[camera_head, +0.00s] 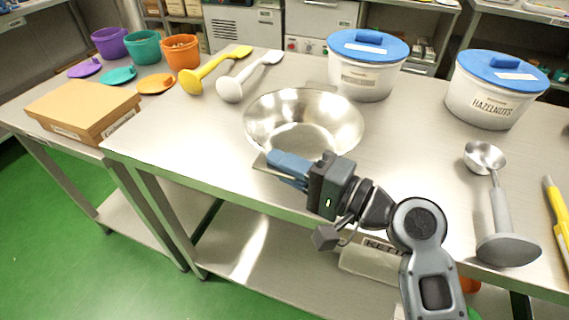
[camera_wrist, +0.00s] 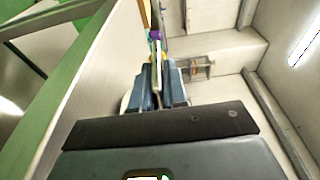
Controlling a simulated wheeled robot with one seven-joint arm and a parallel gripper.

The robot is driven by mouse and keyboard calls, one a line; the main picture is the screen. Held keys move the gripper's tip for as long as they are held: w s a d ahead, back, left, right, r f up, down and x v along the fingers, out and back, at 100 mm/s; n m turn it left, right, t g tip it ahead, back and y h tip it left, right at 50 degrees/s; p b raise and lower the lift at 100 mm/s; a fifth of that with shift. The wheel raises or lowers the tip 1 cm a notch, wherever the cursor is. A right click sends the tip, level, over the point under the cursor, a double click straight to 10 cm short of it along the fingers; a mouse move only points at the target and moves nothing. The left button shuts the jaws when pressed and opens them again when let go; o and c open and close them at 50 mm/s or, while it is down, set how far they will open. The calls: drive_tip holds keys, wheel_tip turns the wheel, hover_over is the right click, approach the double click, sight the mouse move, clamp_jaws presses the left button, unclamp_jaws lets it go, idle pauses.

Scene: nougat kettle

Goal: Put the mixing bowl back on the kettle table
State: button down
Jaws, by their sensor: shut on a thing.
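The mixing bowl (camera_head: 304,105) is a wide, shiny metal bowl. In the head view it appears upright at the near edge of the steel table (camera_head: 190,150), whose front carries a partly hidden label that seems to read KETTLE (camera_head: 376,244). The fingers hide part of that rim. I cannot tell whether the bowl's base touches the table. The wrist view shows the closed fingers (camera_wrist: 158,85), but the bowl is not clear there.
White (camera_head: 235,88) and yellow (camera_head: 200,80) scoops lie behind left. A cardboard box (camera_head: 80,105) is left.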

drive_tip(key=c, duration=1.6)
unclamp_jaws()
drive_tip(key=shift+f, duration=0.15)
drive_tip(key=o, duration=0.5)
drive_tip(key=shift+c, duration=0.2)
drive_tip(key=shift+r, duration=0.3)
drive_tip(key=b+v, duration=0.1)
drive_tip(key=v, duration=1.1)
drive_tip(key=shift+f, duration=0.15)
